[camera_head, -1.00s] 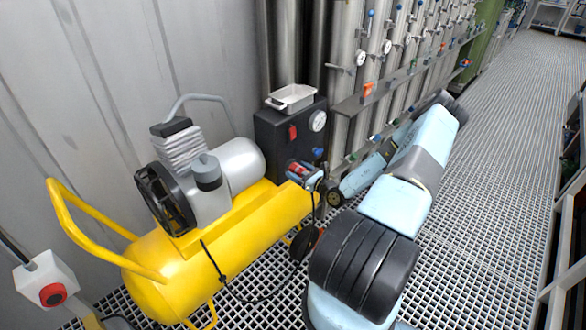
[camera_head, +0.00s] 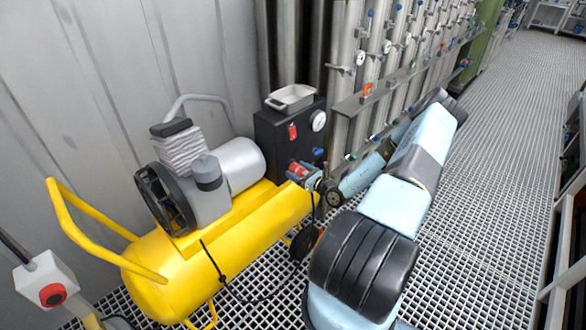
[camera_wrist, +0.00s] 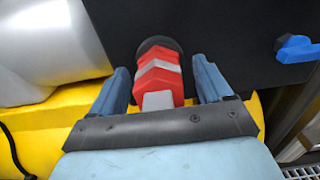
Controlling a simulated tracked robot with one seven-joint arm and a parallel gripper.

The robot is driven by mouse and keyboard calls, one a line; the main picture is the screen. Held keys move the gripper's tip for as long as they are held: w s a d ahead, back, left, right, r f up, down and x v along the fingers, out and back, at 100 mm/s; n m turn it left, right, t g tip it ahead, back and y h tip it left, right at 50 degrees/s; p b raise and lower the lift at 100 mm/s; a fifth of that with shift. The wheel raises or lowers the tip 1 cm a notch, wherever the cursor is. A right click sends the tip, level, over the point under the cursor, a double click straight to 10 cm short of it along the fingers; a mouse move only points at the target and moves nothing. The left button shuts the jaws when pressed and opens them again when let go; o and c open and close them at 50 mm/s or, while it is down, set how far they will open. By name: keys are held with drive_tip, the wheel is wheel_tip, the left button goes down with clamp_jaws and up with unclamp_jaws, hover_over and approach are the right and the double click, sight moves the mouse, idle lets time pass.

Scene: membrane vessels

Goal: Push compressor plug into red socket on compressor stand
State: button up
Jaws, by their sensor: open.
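The compressor plug (camera_wrist: 158,78), red with pale grey bands, points away from me between my fingers in the wrist view. Its far end meets a dark round piece (camera_wrist: 160,42) on the front of the black stand. The plug also shows in the head view (camera_head: 297,169), low on the stand (camera_head: 283,150). My gripper (camera_wrist: 168,82) is open around the plug, with a visible gap to the right finger. The yellow compressor (camera_head: 245,240) stands left of the gripper.
A black cable (camera_head: 245,301) loops from the compressor to below my gripper. Steel pipes and a ledge (camera_head: 375,101) are behind; grating floor is free on the right.

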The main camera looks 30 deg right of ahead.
drive_tip(key=shift+c, duration=0.3)
drive_tip(key=c, duration=1.4)
drive_tip(key=shift+o, duration=0.2)
drive_tip(key=shift+s, duration=0.1)
drive_tip(key=shift+v, duration=2.9)
